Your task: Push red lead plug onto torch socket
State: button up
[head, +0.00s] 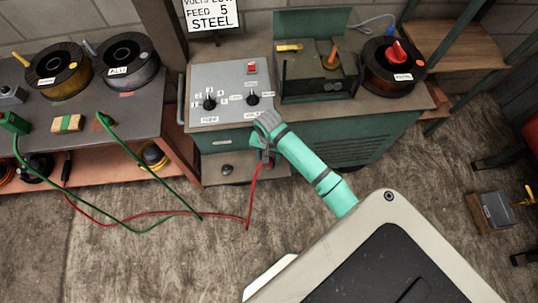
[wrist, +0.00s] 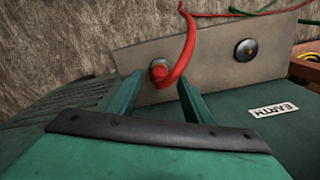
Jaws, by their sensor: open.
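The red lead plug (wrist: 160,72) is in front of a round metal-rimmed socket (wrist: 155,60) on the grey plate, covering most of it. It appears seated there, but I cannot tell how deep. Its red lead (wrist: 187,45) curves upward in the wrist view. My gripper (wrist: 160,90) is open, its green fingers on either side of the plug with gaps visible. In the head view my gripper (head: 262,148) reaches down the front of the welder, and the red plug (head: 268,161) shows just below it. No label for this socket is visible.
A second, bare socket (wrist: 246,50) is near an EARTH label (wrist: 274,109); it also shows in the head view (head: 227,170). The red lead (head: 250,200) and green lead (head: 160,170) trail over the floor.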

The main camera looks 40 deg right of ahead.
notch_tip(320, 180, up, 6)
jog(key=shift+r, duration=0.15)
dwell(0.6)
